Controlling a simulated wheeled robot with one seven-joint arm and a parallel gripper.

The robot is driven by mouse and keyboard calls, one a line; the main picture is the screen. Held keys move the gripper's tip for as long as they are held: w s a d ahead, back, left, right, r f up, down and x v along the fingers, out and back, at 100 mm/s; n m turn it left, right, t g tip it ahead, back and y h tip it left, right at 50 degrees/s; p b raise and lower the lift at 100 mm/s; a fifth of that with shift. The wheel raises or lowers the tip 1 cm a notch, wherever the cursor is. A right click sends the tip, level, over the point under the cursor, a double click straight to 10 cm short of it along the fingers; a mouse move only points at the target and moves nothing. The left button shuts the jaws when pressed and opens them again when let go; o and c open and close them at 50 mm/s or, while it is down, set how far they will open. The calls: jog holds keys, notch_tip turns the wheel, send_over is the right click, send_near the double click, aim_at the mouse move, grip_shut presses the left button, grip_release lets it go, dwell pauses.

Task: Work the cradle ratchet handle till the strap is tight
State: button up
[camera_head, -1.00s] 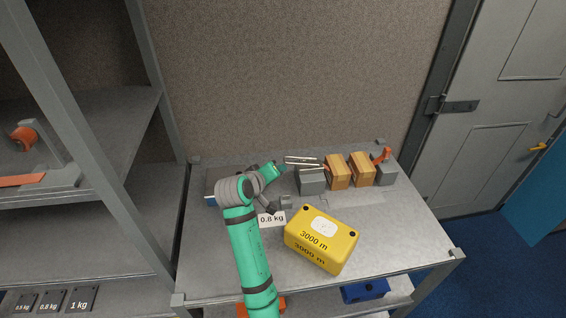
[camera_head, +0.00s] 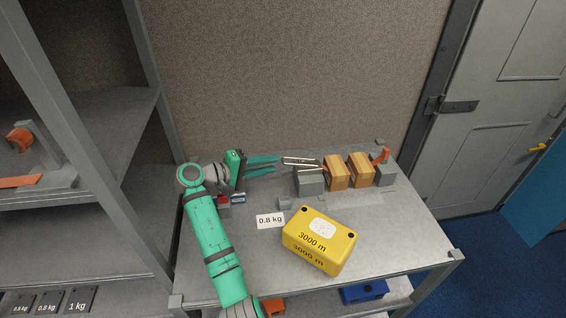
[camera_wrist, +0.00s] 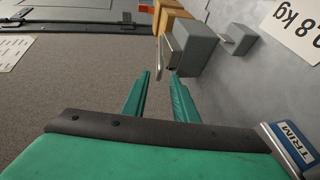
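The silver ratchet handle (camera_head: 300,161) sticks out to the left from a grey block (camera_head: 311,182) at the left end of the cradle. Two wooden blocks (camera_head: 335,172) (camera_head: 361,169) stand in a row to its right, with an orange piece (camera_head: 381,156) at the far end. My gripper (camera_head: 277,165) is open and empty, its teal fingers pointing right at the handle's free end. In the wrist view the handle (camera_wrist: 164,58) lies just beyond the fingertips (camera_wrist: 160,74), apart from them as far as I can tell. The strap is hard to make out.
A yellow box (camera_head: 320,240) marked 3000 m stands at the bench front, beside a 0.8 kg label (camera_head: 270,220). A blue TRIM block (camera_wrist: 294,147) is close to my gripper. A shelf rack (camera_head: 80,120) stands left; the bench's right front is clear.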

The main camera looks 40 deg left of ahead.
aim_at(283, 162)
jog(key=x, duration=0.6)
jog(key=shift+w, duration=0.1)
grip_shut()
jog(key=shift+d+f, duration=0.1)
jog(key=shift+f, duration=0.05)
dwell(0.6)
